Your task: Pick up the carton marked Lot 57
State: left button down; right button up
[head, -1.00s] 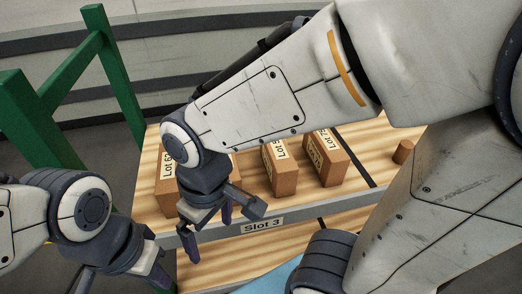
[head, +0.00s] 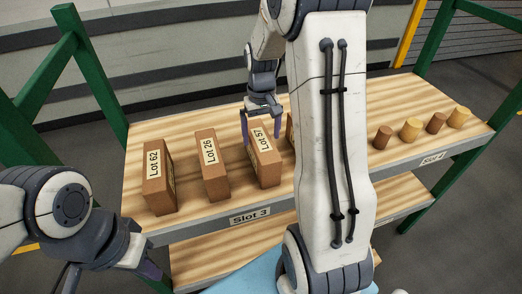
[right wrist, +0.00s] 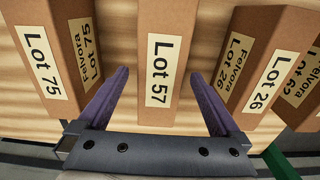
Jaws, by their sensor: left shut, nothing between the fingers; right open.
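The brown carton marked Lot 57 (head: 266,172) stands upright on the wooden shelf, third from the left in the head view. Its label faces up in the right wrist view (right wrist: 160,112), where it lies between my fingers. My right gripper (head: 262,132) is open at the carton's top far end, one finger to each side; it also shows in the wrist view (right wrist: 158,74). I cannot tell whether the fingers touch the carton. My left gripper (head: 150,272) is shut and empty, low at the left in front of the shelf.
Cartons Lot 62 (head: 159,185) and Lot 26 (head: 213,172) stand left of it. Lot 75 (right wrist: 45,60) is close on the other side, mostly hidden by my arm in the head view. Several short cylinders (head: 411,130) stand at right. Green posts (head: 95,75) flank the shelf.

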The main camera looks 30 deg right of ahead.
notch_tip(320, 180, down, 5)
jog(key=shift+r+p, duration=0.1)
jog(key=shift+p, duration=0.8)
jog(key=shift+f, duration=0.55)
jog(key=c, duration=1.5)
grip_shut()
jog(key=shift+r, duration=0.15)
